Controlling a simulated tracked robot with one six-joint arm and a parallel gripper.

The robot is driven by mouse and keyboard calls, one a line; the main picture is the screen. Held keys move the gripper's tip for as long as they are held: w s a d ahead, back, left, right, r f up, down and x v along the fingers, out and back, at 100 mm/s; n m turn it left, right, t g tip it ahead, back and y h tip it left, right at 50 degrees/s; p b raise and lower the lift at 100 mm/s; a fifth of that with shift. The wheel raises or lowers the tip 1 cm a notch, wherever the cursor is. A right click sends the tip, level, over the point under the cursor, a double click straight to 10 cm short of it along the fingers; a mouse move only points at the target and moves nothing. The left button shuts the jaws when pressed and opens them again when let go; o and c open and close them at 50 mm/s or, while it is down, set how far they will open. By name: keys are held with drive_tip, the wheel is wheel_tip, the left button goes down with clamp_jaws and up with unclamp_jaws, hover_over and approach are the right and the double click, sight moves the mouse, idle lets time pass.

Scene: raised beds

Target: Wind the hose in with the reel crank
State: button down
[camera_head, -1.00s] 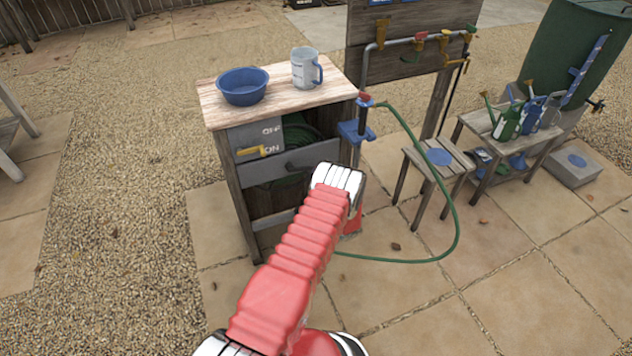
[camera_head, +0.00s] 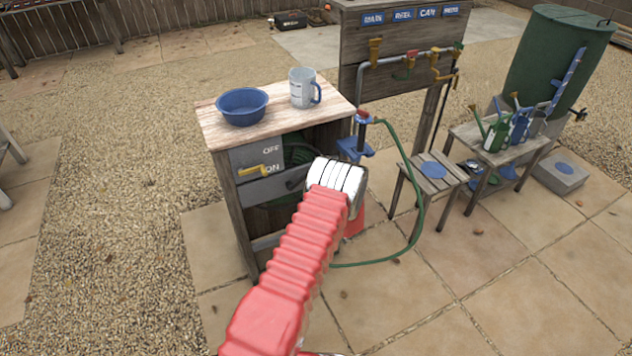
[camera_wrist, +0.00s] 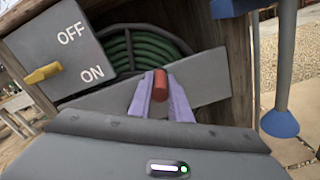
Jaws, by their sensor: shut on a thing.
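In the wrist view my gripper's pale purple fingers (camera_wrist: 162,106) are closed on a red crank grip (camera_wrist: 160,83) in front of the wooden cabinet. The green hose coil (camera_wrist: 146,48) on the reel shows behind it, partly hidden by a grey board. In the head view my arm's white wrist hides the fingers and the grip. The loose green hose (camera_head: 418,205) runs from the blue-and-red tap down to the paving in a loop and passes behind my arm. The yellow lever (camera_wrist: 43,73) on the OFF/ON panel points left, between the two words.
A blue bowl (camera_head: 242,105) and a mug (camera_head: 303,88) stand on the cabinet top (camera_head: 275,120). A small stool (camera_head: 432,172) is right of the hose. A bench (camera_head: 507,140) with watering cans stands further right. Open paving lies in front.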

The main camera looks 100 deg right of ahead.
drive_tip(key=shift+w+a+r, duration=0.15)
drive_tip(key=shift+w+r, duration=0.2)
drive_tip(key=shift+w, duration=0.35)
drive_tip(key=shift+w, duration=0.1)
drive_tip(key=c, duration=2)
unclamp_jaws()
drive_tip(key=o, duration=0.4)
drive_tip(key=shift+c, duration=0.2)
drive_tip(key=shift+s+r, duration=0.1)
drive_tip(key=shift+s, duration=0.1)
drive_tip(key=shift+s+a, duration=0.15)
drive_tip(key=shift+a, duration=0.1)
drive_tip(key=v, duration=1.3)
